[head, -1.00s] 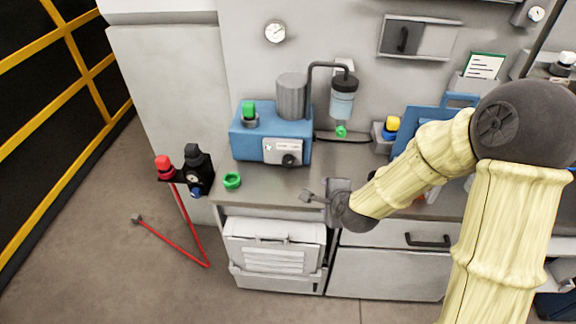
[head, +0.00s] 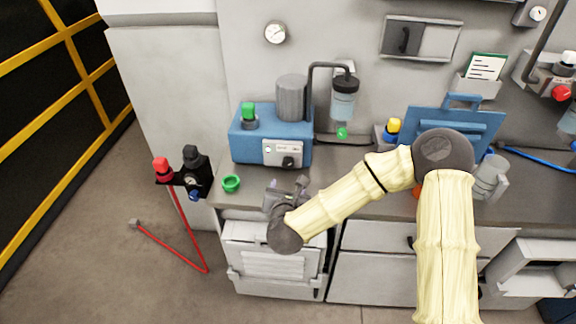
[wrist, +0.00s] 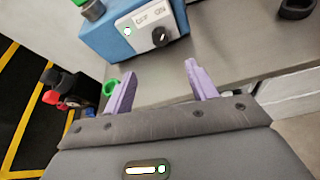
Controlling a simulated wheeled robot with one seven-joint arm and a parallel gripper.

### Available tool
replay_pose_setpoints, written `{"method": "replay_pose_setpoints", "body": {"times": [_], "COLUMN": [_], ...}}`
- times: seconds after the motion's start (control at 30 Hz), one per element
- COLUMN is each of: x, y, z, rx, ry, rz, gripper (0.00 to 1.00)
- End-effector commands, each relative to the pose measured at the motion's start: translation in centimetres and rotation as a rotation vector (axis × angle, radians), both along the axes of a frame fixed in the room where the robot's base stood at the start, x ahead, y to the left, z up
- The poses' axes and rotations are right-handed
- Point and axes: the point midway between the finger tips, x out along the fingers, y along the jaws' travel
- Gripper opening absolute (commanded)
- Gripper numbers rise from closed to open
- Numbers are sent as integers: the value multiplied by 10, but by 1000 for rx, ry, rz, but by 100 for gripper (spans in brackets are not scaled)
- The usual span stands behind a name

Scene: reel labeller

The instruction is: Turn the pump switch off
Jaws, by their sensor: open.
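The blue pump unit (head: 245,148) stands on the counter, with a grey cylinder (head: 292,97) on top. Its pale front panel (head: 272,152) carries a black rotary switch (head: 289,161). In the wrist view the panel (wrist: 140,27) shows OFF and ON lettering and a small green light (wrist: 127,31) beside the switch (wrist: 160,37). I cannot tell which word the switch points at. My gripper (head: 288,186) is open and empty, in front of the pump near the counter's front edge. In the wrist view its two purple fingers (wrist: 158,75) are apart, with the switch beyond them, not touched.
A green ring (head: 231,183) lies on the counter left of my gripper. A black regulator (head: 196,180) with a red-capped part and red hose is left of the counter. A bottle with a bent pipe (head: 343,100) stands right of the pump. The counter before the switch looks clear.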

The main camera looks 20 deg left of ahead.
Motion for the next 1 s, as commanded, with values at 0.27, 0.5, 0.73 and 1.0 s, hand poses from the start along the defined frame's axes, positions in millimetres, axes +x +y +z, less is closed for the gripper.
{"method": "replay_pose_setpoints", "body": {"times": [0.27, 0.5, 0.73, 1.0], "x": [13, 47, 81, 117], "y": [5, 15, 26, 38], "z": [-4, -19, -33, -48], "rx": [0, -1, -4, -2], "ry": [0, 0, -1, -1], "rz": [0, -1, 2, 1], "gripper": [57, 57, 57, 57]}}
